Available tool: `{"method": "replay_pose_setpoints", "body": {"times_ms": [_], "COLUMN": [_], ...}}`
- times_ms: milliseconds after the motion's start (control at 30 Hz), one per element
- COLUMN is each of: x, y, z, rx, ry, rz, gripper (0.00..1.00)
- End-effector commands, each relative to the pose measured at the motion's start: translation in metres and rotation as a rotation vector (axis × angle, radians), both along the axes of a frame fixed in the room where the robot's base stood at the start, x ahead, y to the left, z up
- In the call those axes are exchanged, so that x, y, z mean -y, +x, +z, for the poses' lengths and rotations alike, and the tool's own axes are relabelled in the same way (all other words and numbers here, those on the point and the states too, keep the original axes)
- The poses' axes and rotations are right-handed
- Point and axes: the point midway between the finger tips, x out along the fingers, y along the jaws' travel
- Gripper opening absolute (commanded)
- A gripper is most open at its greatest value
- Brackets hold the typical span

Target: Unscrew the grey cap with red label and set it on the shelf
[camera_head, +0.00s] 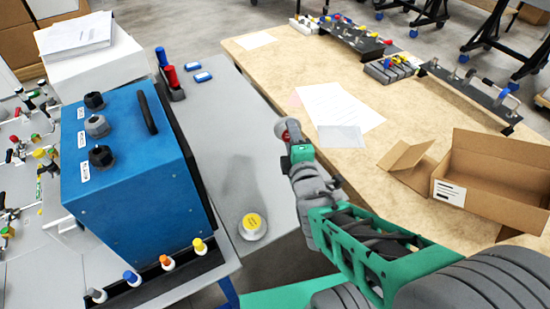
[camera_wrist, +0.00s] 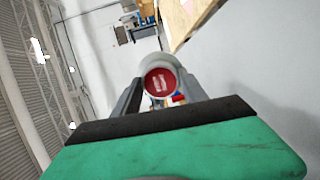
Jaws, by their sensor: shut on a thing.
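The grey cap with red label (camera_head: 281,129) is held in the jaws of my gripper (camera_head: 291,142), up in the air between the blue analyser box and the wooden table in the head view. In the wrist view the cap (camera_wrist: 160,79) sits between the two fingers, its round red label facing the camera and a pale grey rim around it. My gripper is shut on it. The thing it screws onto does not show at the cap. A grey cap with a yellow label (camera_head: 252,225) stands on the grey surface (camera_head: 225,150) right of the box.
The blue box (camera_head: 130,170) has three dark knobs on top. A rack of coloured vials (camera_head: 165,265) stands at its front. A cardboard box (camera_head: 490,180) is on the wooden table. The grey surface's middle is bare.

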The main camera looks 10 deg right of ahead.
Motion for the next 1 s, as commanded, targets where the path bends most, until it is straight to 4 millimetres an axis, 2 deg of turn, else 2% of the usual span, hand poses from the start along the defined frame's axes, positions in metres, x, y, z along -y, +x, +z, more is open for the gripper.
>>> {"method": "replay_pose_setpoints", "body": {"times_ms": [33,100,267,433,533,600,733,867,1000], "x": [-0.007,-0.013,-0.016,-0.011,-0.007,-0.007,-0.010,-0.011,-0.011], "y": [0.007,0.012,0.010,-0.010,-0.033,-0.051,-0.071,-0.078,-0.078], "z": [0.001,-0.011,-0.034,-0.046,-0.041,-0.038,-0.031,-0.033,-0.044], "rx": [-0.068,-0.209,-0.537,-0.883,-1.067,-1.145,-1.204,-1.217,-1.216], "ry": [-0.001,0.011,0.104,0.340,0.570,0.713,0.861,0.902,0.902], "rz": [-0.009,-0.076,-0.309,-0.620,-0.809,-0.896,-0.969,-0.987,-0.987], "gripper": [0.00,0.00,0.00,0.00,0.00,0.00,0.00,0.00,0.00]}}
